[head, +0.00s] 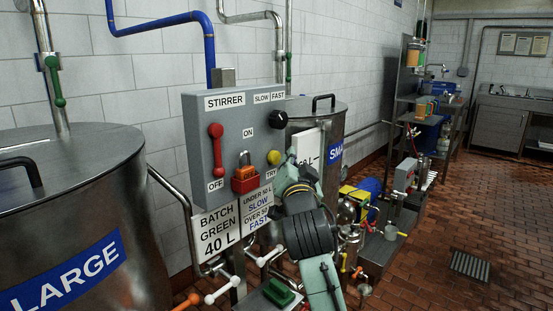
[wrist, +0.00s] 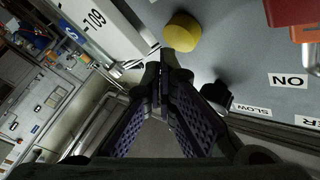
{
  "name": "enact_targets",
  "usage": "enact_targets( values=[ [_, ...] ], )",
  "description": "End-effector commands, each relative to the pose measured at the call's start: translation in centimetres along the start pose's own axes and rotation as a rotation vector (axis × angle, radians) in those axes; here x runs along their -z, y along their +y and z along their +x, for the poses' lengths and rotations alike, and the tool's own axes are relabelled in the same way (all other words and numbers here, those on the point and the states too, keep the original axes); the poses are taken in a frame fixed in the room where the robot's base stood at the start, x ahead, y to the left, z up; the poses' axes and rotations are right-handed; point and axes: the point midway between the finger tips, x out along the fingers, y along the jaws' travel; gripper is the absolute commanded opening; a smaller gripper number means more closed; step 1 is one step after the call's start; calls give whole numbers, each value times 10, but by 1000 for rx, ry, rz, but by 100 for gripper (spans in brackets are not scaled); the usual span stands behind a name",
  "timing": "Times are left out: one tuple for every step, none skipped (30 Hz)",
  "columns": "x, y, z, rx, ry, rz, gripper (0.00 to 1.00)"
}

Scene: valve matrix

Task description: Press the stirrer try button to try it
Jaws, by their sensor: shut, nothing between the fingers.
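The stirrer panel (head: 235,112) is a grey box on a post between two steel tanks. Its yellow try button (head: 274,157) sits at the lower right, above a partly covered "TRY" label. In the wrist view the yellow button (wrist: 182,31) shows just beyond my fingertips. My gripper (head: 291,158) is shut and empty, close to the button on its right in the head view. The fingertips (wrist: 162,66) show just below the button in the wrist view. I cannot tell whether they touch it.
The panel also carries a red lever (head: 217,150), an orange padlock (head: 244,160) on a red block, and a black SLOW/FAST knob (head: 278,119). The large tank (head: 130,220) stands left, the small tank (head: 330,120) behind. Open tiled floor (head: 450,210) lies right.

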Motion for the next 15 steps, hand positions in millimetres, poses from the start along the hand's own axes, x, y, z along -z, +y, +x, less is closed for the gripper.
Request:
enact_targets(
  values=[
    [0, 0, 0, 0, 0, 0, 0],
    [0, 0, 0, 0, 0, 0, 0],
    [0, 0, 0, 0, 0, 0, 0],
    [1, 1, -1, 0, 1, 0, 0],
    [2, 2, -2, 0, 1, 1, 0],
    [4, 3, -4, -1, 1, 2, 0],
    [5, 5, -6, -1, 2, 2, 0],
    [7, 6, -8, 0, 2, 2, 0],
    [9, 8, -11, 0, 2, 2, 0],
    [10, 9, -13, 0, 1, 1, 0],
    [11, 11, -15, -1, 1, 1, 0],
    [14, 14, -18, -2, 1, 2, 0],
    [15, 15, -20, -2, 2, 2, 0],
    [17, 17, -22, -1, 1, 2, 0],
    [19, 18, -25, -1, 1, 1, 0]
  ],
)
